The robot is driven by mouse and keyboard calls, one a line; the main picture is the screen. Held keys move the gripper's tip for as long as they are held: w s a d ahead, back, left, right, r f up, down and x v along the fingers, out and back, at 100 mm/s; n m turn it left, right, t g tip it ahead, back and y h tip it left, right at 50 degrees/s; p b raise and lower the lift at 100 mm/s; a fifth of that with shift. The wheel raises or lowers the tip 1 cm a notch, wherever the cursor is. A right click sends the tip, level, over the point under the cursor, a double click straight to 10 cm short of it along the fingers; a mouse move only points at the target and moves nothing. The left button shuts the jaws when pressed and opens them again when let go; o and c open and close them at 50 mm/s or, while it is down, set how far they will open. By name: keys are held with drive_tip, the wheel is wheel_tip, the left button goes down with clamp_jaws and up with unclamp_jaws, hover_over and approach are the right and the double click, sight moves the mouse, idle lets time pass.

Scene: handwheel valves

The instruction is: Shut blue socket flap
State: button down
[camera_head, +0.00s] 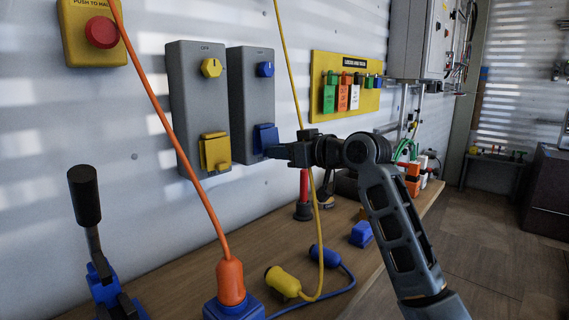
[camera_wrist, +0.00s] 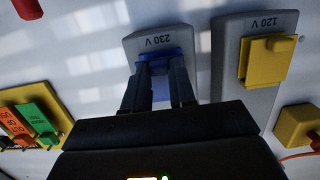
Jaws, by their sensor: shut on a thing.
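The blue socket flap (camera_head: 265,137) is on the lower part of a grey 230 V socket box (camera_head: 248,95) on the wall. In the wrist view the flap (camera_wrist: 160,60) shows between and just beyond my fingers. My gripper (camera_head: 276,151) reaches the flap from the right in the head view. In the wrist view my gripper (camera_wrist: 160,72) is shut on the flap, one finger on each side. The fingers hide part of the flap, and I cannot tell its exact angle to the box.
A grey 120 V box (camera_head: 195,100) with a yellow flap (camera_head: 215,152) stands close on the left. An orange cable (camera_head: 165,110) and a yellow cable (camera_head: 292,75) hang in front. The bench (camera_head: 345,225) below holds plugs and a lever (camera_head: 90,215).

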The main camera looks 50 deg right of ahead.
drive_tip(key=t+b, duration=0.1)
drive_tip(key=w+b, duration=0.1)
drive_tip(key=b, duration=0.1)
drive_tip(key=shift+f+t, duration=0.25)
drive_tip(key=shift+t, duration=0.15)
drive_tip(key=c, duration=0.9)
unclamp_jaws()
drive_tip(key=shift+s, duration=0.1)
drive_tip(key=shift+s+d, duration=0.1)
drive_tip(key=shift+s, duration=3.8)
